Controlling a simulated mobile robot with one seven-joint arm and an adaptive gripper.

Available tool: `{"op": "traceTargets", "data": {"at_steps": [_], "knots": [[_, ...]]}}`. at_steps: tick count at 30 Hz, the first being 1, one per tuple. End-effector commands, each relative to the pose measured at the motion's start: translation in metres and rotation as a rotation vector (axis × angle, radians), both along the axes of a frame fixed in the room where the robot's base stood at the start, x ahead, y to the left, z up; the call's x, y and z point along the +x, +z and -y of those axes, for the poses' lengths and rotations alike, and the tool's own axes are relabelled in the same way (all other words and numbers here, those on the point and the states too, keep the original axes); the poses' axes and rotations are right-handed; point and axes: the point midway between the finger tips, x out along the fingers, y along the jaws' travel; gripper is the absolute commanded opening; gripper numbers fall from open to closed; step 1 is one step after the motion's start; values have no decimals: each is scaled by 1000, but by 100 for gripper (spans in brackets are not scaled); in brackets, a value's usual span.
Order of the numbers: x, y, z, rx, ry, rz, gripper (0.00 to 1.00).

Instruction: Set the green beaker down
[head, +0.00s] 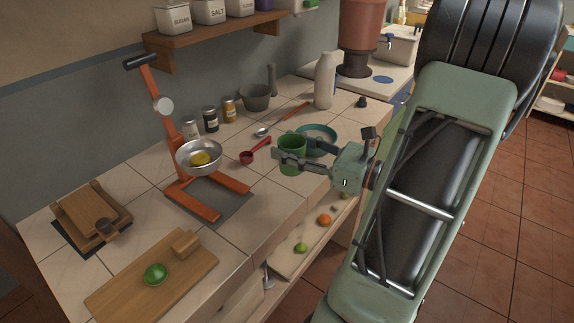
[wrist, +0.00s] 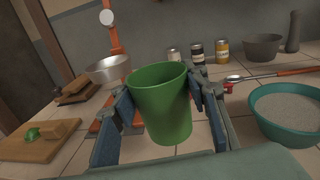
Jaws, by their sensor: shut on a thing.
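The green beaker (head: 291,146) is upright between the fingers of my gripper (head: 290,159) in the head view, near the counter's front edge. In the wrist view the beaker (wrist: 162,103) fills the middle, with a blue-padded finger of my gripper (wrist: 162,108) on each side. The gripper is shut on it. I cannot tell for sure whether its base touches the counter (head: 262,186) or is a little above it. The beaker's inside looks empty as far as it shows.
A teal bowl (head: 331,134) stands right behind the beaker. A red measuring scoop (head: 247,157) and a spoon (head: 263,132) lie to its left and behind. An orange stand (head: 181,186) with a metal bowl (head: 199,152) is farther left. Tiles between stand and beaker are bare.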

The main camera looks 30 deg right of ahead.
Motion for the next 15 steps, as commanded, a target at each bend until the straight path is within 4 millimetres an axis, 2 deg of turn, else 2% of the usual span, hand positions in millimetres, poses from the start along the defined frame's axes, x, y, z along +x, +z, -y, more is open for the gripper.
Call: {"op": "traceTargets", "data": {"at_steps": [1, 3, 11, 15], "knots": [[6, -10, 2, 2, 1, -1, 17], [12, -16, 3, 2, 1, 0, 17], [23, -30, 6, 0, 1, -1, 17], [26, -51, 7, 3, 0, -1, 17]]}}
